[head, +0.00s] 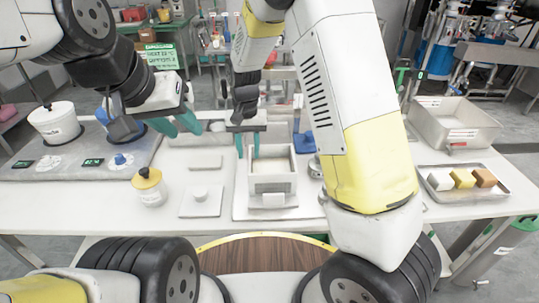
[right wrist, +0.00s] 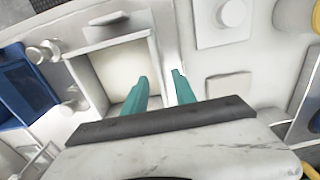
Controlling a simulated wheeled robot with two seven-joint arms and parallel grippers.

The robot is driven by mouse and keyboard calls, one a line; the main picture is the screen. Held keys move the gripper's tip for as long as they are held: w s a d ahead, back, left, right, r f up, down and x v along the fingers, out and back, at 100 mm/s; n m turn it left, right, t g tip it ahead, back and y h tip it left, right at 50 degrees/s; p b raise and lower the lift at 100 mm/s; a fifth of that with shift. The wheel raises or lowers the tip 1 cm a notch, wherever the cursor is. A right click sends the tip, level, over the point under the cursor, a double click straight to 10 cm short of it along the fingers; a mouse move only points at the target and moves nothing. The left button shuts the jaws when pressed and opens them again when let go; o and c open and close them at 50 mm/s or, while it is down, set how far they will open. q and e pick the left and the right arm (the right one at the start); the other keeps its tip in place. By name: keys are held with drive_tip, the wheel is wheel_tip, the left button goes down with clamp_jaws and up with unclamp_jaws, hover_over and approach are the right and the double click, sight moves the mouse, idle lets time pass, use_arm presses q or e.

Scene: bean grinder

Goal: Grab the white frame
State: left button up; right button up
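The white frame (head: 272,183) is a box-like, open-topped white piece standing on a pale base plate in the middle of the table. It also shows in the right wrist view (right wrist: 88,80), with a cream floor inside its walls. My right gripper (head: 247,146) is open at the frame's left side in the head view. In the right wrist view, the teal fingers (right wrist: 160,88) sit on either side of one wall, one inside and one outside; I cannot tell whether they touch it. My left gripper (head: 178,126) is open and empty, over the table to the left.
A grey panel (head: 80,155) holds a white pot (head: 56,124). A tray (head: 463,190) with coloured blocks and a grey bin (head: 455,124) stand right.

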sight(250, 162)
wheel_tip(250, 162, down, 5)
drive_tip(key=shift+w+d, duration=0.1)
drive_tip(key=shift+w, duration=0.05)
clamp_jaws()
idle(1.4)
